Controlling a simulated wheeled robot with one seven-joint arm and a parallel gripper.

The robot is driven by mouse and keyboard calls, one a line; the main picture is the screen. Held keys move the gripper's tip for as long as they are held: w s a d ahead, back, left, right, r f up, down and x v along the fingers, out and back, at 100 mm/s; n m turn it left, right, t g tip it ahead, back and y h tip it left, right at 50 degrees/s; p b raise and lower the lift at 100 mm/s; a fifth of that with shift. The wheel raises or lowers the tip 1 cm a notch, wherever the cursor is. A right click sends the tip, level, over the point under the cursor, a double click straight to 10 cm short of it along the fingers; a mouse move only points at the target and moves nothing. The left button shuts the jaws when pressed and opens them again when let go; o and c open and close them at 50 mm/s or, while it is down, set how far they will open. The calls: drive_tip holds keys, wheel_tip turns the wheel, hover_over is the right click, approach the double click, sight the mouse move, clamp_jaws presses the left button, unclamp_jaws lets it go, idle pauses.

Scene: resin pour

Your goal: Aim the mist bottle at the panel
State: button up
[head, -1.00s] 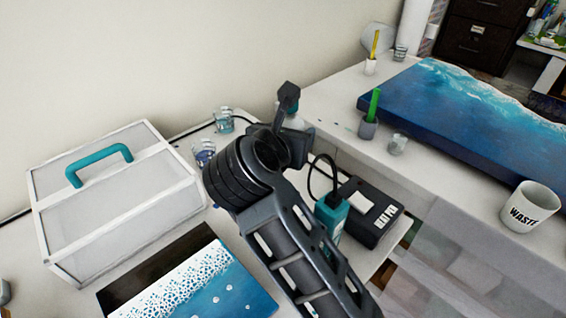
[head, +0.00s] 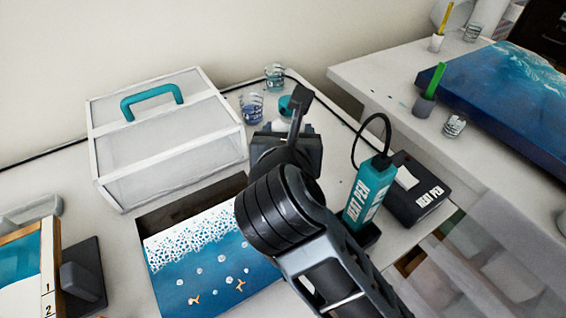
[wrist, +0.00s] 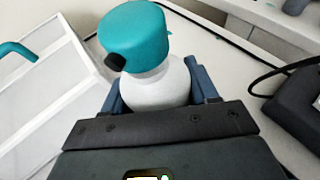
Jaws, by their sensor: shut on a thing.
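The mist bottle has a white body and a teal head with a black nozzle (wrist: 116,62). In the wrist view the bottle (wrist: 157,88) stands between the fingers of my gripper (wrist: 158,95), which is shut on its body. The nozzle points to the lower left there. In the head view my gripper (head: 290,140) is over the table behind the panel, and only part of the bottle's teal head (head: 284,106) shows; my arm hides the rest. The panel (head: 205,268), blue with white foam and small shell-like shapes, lies flat in front, its right side partly covered by my arm.
A white translucent case (head: 165,140) with a teal handle stands left of my gripper. Two small cups (head: 251,108) (head: 274,77) stand behind. A teal heat pen (head: 368,190) and its black box (head: 418,190) stand close right. A framed board (head: 25,270) is far left.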

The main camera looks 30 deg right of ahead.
drive_tip(key=shift+f, duration=2.85)
drive_tip(key=o, duration=1.2)
drive_tip(key=shift+f, duration=0.15)
drive_tip(key=shift+o, duration=0.2)
drive_tip(key=shift+s+r, duration=0.1)
drive_tip(key=shift+r, duration=0.1)
drive_tip(key=v, duration=1.1)
drive_tip(key=shift+s+a+b, duration=0.3)
drive_tip(key=shift+b, duration=0.1)
